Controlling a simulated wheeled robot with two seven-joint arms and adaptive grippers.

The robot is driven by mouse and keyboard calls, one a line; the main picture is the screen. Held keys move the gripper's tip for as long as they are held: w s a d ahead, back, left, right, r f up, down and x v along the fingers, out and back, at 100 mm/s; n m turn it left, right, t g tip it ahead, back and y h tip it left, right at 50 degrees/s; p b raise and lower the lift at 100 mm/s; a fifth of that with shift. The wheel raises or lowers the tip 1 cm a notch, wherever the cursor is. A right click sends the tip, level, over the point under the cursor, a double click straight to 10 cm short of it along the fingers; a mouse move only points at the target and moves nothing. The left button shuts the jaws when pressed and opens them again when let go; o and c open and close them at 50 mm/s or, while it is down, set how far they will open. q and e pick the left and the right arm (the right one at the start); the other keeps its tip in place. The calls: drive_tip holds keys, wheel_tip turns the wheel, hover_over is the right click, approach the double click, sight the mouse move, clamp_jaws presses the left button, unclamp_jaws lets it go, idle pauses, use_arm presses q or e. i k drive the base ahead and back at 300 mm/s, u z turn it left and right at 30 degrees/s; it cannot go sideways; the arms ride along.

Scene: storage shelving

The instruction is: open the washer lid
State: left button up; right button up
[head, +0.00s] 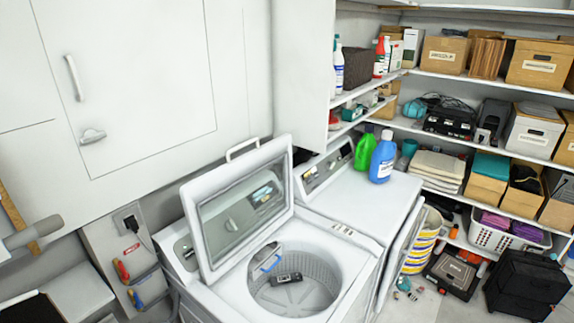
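The washer (318,238) is a white top-loader at the lower middle of the head view. Its lid (207,235) stands raised and tilted back, with a white frame, a clear window and a white handle (242,148) at its top edge. The round drum opening (318,292) is uncovered. A small dark object (286,278) and a blue item (270,263) show inside the drum. I cannot tell what they are. Neither of my grippers is in view.
A second white machine (365,205) stands right of the washer, holding a green bottle (365,151) and a blue bottle (383,158). White cabinets (140,80) rise behind. Shelves with boxes (535,130) fill the right. Some floor (440,305) is open at the lower right.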

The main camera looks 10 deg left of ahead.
sight(195, 193)
drive_tip(key=z, duration=1.4)
drive_tip(key=i, duration=0.6)
drive_tip(key=u, duration=3.15)
